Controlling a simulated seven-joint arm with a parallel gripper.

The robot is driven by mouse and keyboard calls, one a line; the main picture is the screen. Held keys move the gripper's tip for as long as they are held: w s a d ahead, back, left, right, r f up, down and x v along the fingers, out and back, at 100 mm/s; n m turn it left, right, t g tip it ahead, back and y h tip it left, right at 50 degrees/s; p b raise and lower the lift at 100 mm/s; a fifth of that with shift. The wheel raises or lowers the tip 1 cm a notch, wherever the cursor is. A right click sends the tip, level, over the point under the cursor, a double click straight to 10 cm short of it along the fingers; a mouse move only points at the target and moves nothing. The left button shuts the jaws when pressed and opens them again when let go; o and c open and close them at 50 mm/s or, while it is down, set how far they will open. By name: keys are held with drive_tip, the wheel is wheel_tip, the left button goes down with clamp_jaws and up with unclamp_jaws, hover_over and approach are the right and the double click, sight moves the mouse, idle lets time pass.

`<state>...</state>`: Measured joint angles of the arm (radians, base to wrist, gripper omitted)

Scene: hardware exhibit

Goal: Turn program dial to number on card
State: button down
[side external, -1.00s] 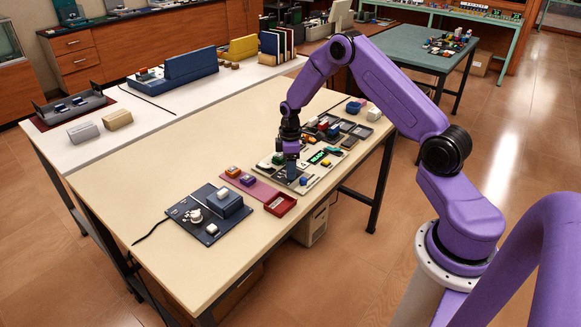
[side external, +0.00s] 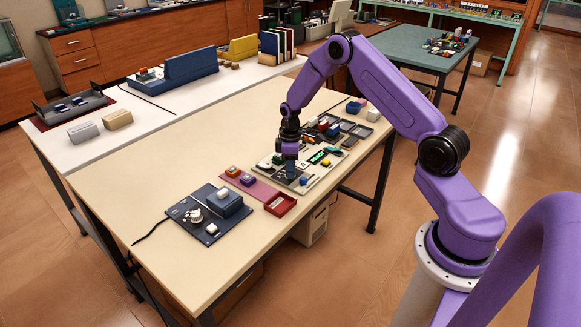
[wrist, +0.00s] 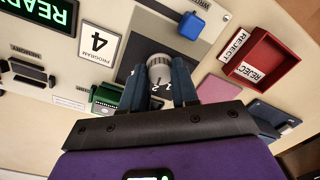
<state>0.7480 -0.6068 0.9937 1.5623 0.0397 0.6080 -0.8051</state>
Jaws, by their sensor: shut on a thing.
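The program dial (wrist: 159,62) is a pale ribbed round knob on a dark grey plate, with numerals on its near face. A 2 is readable there; the other marks are partly hidden and the dial's setting is unclear. My gripper (wrist: 159,82) is shut on the dial, one dark blue finger on each side. In the side view my gripper (side external: 290,172) points down over the light panel and hides the dial. The program card (wrist: 97,43) is white with a black 4 and stands left of the dial in the wrist view.
A blue-capped lever (wrist: 192,25) is close beyond the dial. A green display (wrist: 45,11) reads READY in part. A green block (wrist: 106,97) is near the left finger. A red REJECT tray (wrist: 263,60) lies to the right. A dark device (side external: 207,213) sits on the table's near part.

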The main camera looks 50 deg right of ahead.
drive_tip(key=m, duration=0.5)
drive_tip(key=shift+a, duration=0.1)
drive_tip(key=m, duration=0.5)
drive_tip(key=shift+s+m, duration=0.1)
drive_tip(key=shift+m, duration=0.2)
idle(0.3)
drive_tip(key=c, duration=0.8)
unclamp_jaws()
drive_tip(key=shift+c, duration=0.2)
drive_tip(key=shift+r, duration=0.15)
wheel_tip(320, 180, up, 17)
drive_tip(key=shift+d, duration=0.3)
drive_tip(key=shift+r, duration=0.1)
